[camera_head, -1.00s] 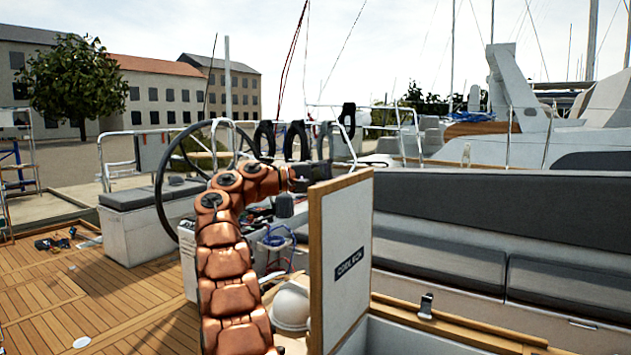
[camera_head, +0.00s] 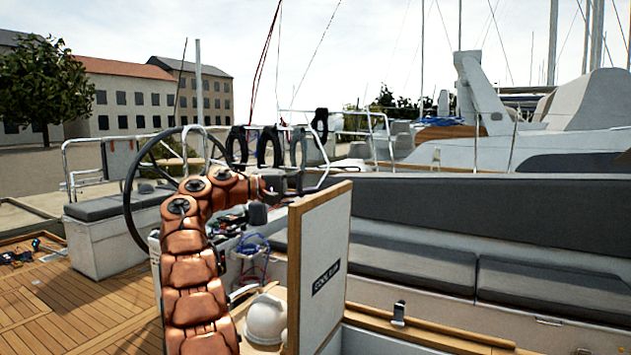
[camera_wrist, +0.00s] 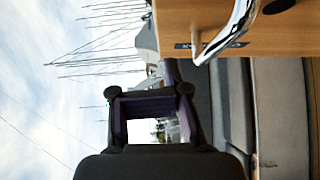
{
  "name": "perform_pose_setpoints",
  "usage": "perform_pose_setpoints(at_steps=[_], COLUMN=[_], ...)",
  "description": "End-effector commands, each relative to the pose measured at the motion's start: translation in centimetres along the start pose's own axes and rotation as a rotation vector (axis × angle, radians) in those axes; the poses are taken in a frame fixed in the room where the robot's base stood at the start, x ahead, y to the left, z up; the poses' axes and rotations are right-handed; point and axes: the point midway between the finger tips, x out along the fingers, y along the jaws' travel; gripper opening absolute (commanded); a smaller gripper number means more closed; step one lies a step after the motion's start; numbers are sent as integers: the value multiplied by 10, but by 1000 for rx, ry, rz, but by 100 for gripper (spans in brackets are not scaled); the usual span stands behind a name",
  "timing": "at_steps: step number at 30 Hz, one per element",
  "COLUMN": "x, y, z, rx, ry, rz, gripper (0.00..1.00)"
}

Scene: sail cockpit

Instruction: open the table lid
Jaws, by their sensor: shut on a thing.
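The table lid (camera_head: 320,265) stands upright in the head view. It is a pale panel with wooden edges and a dark label, and its far face is hidden. My gripper (camera_head: 284,182) is at the lid's upper left corner. In the wrist view the lid's wooden face (camera_wrist: 262,45) fills the upper right, and a bent chrome bar (camera_wrist: 236,28) crosses it. The exact contact is hard to see.
A white helmet (camera_head: 266,320) lies left of the lid. A steering wheel (camera_head: 135,195) and a cushioned box (camera_head: 100,235) stand behind my arm. A long grey bench (camera_head: 420,265) runs along the right. Wooden deck (camera_head: 90,310) is free at the lower left.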

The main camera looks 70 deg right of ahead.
Motion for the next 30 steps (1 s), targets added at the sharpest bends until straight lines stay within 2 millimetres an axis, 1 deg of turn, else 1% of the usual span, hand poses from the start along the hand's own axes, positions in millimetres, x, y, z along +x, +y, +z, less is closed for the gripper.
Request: perform_pose_setpoints(at_steps=[1,3,5,12,18,24,30], x=[-4,-9,-22,-67,-94,-105,-106], y=[6,7,3,3,2,1,0], z=[-4,-8,-8,-8,-7,-6,-6], rx=[-2,0,2,-3,-2,1,1], ry=[2,4,6,2,-1,0,0], rz=[1,1,2,2,0,0,0], gripper=[0,0,0,0,0,0,0])
